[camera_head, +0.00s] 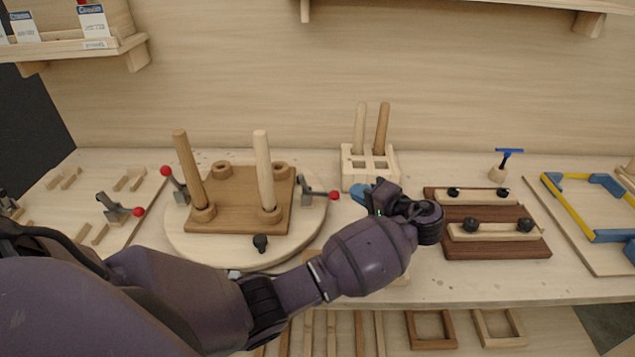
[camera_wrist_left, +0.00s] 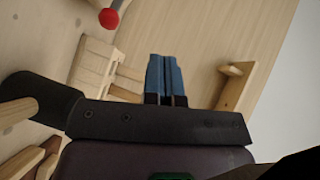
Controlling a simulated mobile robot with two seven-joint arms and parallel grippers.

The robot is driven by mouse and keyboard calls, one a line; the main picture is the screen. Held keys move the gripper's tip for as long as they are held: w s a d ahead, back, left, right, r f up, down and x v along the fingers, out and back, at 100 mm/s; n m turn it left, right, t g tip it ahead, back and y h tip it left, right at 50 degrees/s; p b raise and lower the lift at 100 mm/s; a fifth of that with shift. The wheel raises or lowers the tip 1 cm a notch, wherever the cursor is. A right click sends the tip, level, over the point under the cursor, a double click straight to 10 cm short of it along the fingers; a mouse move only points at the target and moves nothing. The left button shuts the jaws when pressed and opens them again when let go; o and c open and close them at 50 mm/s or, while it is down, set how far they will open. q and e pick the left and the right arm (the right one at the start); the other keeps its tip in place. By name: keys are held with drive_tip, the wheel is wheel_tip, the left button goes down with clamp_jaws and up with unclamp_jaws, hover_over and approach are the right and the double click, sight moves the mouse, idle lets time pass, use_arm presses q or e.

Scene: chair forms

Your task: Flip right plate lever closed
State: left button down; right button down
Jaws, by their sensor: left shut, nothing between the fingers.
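The right plate lever (camera_head: 306,191) is a metal clamp on the right edge of the round wooden plate (camera_head: 181,236). Its red knob (camera_head: 334,195) points outward to the right, with the handle nearly level. The knob also shows at the top of the left wrist view (camera_wrist_left: 109,18). My left gripper (camera_head: 362,191) is just right of the red knob, apart from it in the picture. Its blue fingertips (camera_wrist_left: 167,78) are pressed together with nothing between them. The left plate lever (camera_head: 179,188) has its red knob raised up and outward. My right gripper is not in view.
A brown board with two upright pegs (camera_head: 264,170) sits on the round plate. A wooden block holding pegs (camera_head: 350,170) stands behind my left gripper. Brown boards with black knobs (camera_head: 495,245) lie to the right. A shelf (camera_head: 70,48) hangs at upper left.

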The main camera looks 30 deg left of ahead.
use_arm(q)
drive_tip(key=x, duration=0.4)
drive_tip(key=s+p+x, duration=0.1)
drive_tip(key=x, duration=0.2)
drive_tip(key=p+x, duration=0.1)
drive_tip(key=x, duration=0.3)
drive_tip(key=shift+s+a+f, duration=0.15)
drive_tip(key=shift+a+f, duration=0.1)
drive_tip(key=shift+a, duration=0.25)
drive_tip(key=shift+s+a+f+p, duration=0.2)
drive_tip(key=shift+s+a+p, duration=0.25)
drive_tip(key=shift+a, duration=0.2)
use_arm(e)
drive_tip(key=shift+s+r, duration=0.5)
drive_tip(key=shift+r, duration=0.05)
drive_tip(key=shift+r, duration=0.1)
use_arm(q)
drive_tip(key=shift+w+f, duration=0.1)
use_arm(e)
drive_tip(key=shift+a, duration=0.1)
